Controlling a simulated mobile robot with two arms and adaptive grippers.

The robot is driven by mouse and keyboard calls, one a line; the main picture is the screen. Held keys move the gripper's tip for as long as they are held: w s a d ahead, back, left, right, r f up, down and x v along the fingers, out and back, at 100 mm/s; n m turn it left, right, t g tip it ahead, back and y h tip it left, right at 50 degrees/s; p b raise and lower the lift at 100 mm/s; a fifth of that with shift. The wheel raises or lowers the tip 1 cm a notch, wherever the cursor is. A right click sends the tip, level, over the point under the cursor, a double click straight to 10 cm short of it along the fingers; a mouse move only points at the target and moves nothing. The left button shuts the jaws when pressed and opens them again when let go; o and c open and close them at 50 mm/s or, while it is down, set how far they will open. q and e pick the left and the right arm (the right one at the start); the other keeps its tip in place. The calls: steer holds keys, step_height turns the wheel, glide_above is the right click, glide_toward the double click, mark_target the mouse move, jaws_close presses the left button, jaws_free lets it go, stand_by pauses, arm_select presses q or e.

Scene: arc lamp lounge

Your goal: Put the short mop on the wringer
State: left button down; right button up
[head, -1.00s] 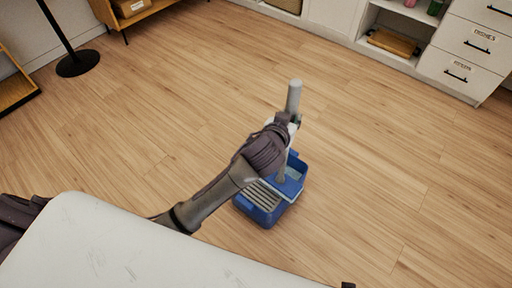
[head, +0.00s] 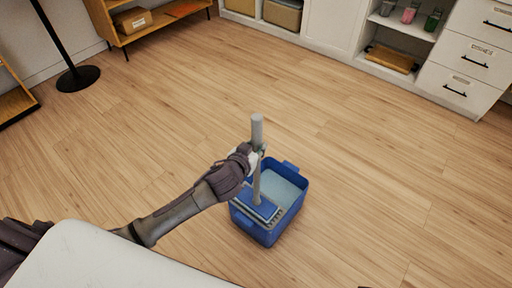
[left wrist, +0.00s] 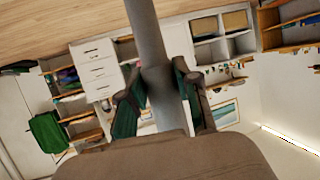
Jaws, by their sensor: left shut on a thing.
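In the left wrist view the handle (left wrist: 150,45) runs between the two fingers (left wrist: 160,95). My right gripper is not in view.
Open wooden floor surrounds the bucket. A lamp base (head: 78,78) stands at the far left, a wooden shelf (head: 150,20) at the back left.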

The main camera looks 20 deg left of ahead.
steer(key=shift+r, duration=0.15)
arm_select(q)
steer(key=c, duration=0.8)
jaws_free()
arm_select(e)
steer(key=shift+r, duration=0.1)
